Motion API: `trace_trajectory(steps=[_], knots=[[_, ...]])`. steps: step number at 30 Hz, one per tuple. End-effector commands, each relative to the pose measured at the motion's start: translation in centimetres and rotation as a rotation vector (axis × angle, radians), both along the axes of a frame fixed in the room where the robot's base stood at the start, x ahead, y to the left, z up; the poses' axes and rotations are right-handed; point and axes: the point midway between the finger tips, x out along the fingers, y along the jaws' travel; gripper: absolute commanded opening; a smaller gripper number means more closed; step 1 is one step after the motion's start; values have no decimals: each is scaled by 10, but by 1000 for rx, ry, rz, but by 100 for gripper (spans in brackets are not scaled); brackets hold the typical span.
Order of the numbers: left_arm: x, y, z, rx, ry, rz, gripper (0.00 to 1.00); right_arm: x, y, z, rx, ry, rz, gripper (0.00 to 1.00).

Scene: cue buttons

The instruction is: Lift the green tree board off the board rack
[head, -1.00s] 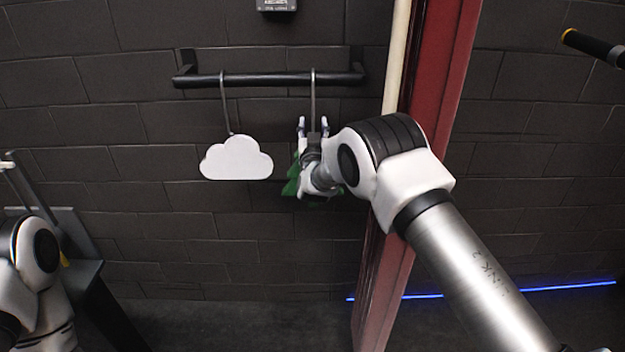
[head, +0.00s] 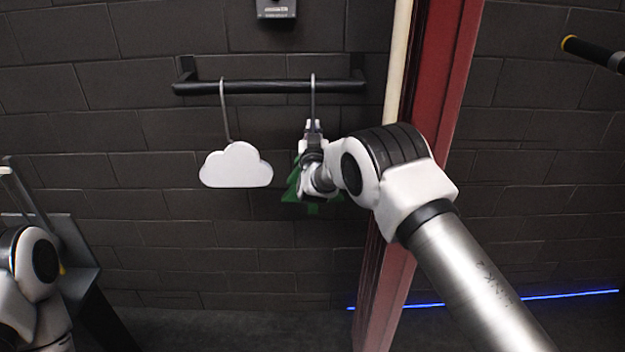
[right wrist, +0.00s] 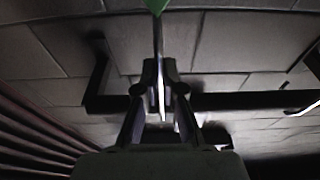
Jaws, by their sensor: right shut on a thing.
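The green tree board (head: 293,187) hangs by a thin grey hook (head: 313,95) from the right part of the black board rack (head: 268,86). Most of the board is hidden behind my right gripper and arm. My right gripper (head: 313,125) is at the top of the board and shut on it. In the right wrist view the fingers (right wrist: 160,95) are closed on a thin upright piece, with a green bit of the tree board (right wrist: 157,5) at the top edge. The rack bar (right wrist: 245,101) runs beyond the fingers. My left gripper is out of view.
A white cloud board (head: 237,166) hangs on its own hook to the left on the same rack. A dark red post (head: 437,75) stands close right of the rack, behind my right arm. A small grey box (head: 276,8) is on the wall above.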

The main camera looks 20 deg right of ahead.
Motion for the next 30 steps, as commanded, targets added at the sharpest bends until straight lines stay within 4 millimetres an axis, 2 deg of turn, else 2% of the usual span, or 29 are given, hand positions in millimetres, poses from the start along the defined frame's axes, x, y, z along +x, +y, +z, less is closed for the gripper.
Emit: trace_trajectory(steps=[1,21,30], knots=[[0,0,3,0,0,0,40,0,0,9,0,-9,-1,0],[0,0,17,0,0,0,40,0,0,43,-1,-10,-1,0],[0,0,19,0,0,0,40,0,0,49,-1,-9,-1,0]])
